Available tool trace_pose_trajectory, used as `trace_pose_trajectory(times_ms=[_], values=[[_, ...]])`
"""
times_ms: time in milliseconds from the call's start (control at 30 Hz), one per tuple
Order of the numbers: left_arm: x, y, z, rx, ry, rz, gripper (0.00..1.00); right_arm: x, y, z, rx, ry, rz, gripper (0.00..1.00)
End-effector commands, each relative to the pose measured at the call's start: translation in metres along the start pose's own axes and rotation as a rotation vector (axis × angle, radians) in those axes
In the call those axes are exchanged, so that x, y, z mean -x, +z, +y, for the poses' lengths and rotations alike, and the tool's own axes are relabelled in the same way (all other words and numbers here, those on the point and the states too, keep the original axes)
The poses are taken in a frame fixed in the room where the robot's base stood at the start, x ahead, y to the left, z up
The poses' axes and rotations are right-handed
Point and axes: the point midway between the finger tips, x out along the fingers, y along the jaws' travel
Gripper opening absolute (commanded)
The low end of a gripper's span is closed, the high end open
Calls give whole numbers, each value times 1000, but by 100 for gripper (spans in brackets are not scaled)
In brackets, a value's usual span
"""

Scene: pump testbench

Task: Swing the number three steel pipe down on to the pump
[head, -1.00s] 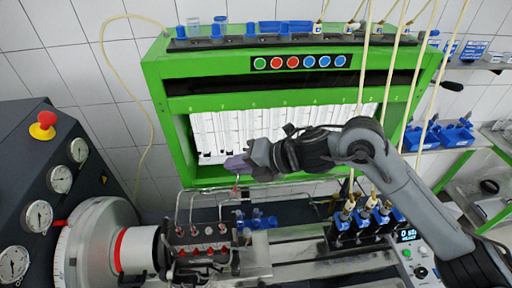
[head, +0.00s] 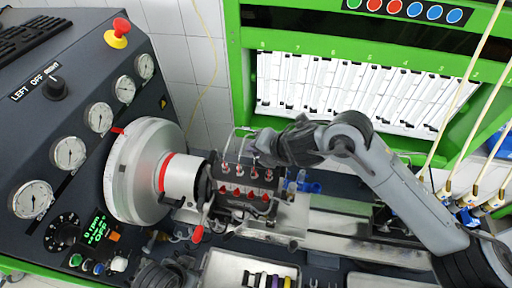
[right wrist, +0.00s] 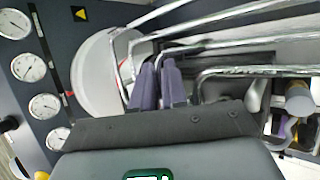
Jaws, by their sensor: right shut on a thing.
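The pump (head: 240,192) is a dark block with red fittings along its side and a row of steel-and-red outlets on top. Thin bent steel pipes (head: 238,133) stand at its back edge. My right gripper (head: 262,147) reaches in from the right, just behind and above the pump. In the right wrist view its purple fingers (right wrist: 159,86) are shut on a steel pipe (right wrist: 165,52), with other bright pipes (right wrist: 225,14) alongside. The fingers and wrist hide the pipe's lower end, so I cannot tell whether it touches an outlet.
A large grey flywheel (head: 140,170) with a red-ringed coupling stands left of the pump, by the gauge panel (head: 70,153). The green frame (head: 237,70) with measuring tubes stands behind. A tray (head: 225,272) lies in front. Metal rails (head: 365,243) run right.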

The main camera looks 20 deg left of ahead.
Motion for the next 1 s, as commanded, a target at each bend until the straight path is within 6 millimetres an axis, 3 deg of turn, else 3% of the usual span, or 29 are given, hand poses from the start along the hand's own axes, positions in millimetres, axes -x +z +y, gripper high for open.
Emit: trace_pose_trajectory(times_ms=[33, 167, 200, 333, 800, 1000], values=[[-1, 0, 0, 0, 0, 0, 43, -7, -4, -9, -5, -17, 7, 0], [-1, 0, 0, 1, 1, 0, 43, -8, -4, -11, -6, -19, 8, 0], [-1, 0, 1, 2, 2, 0, 43, -8, -5, -11, -7, -20, 9, 14], [-1, 0, 2, 7, 6, 1, 43, -8, -5, -11, -7, -20, 9, 34], [0, -1, 3, 12, 10, 2, 43, -5, -3, -9, -4, -18, 8, 34], [7, -2, 2, 8, 6, 1, 43, 1, 0, 0, 3, -14, 13, 34]])
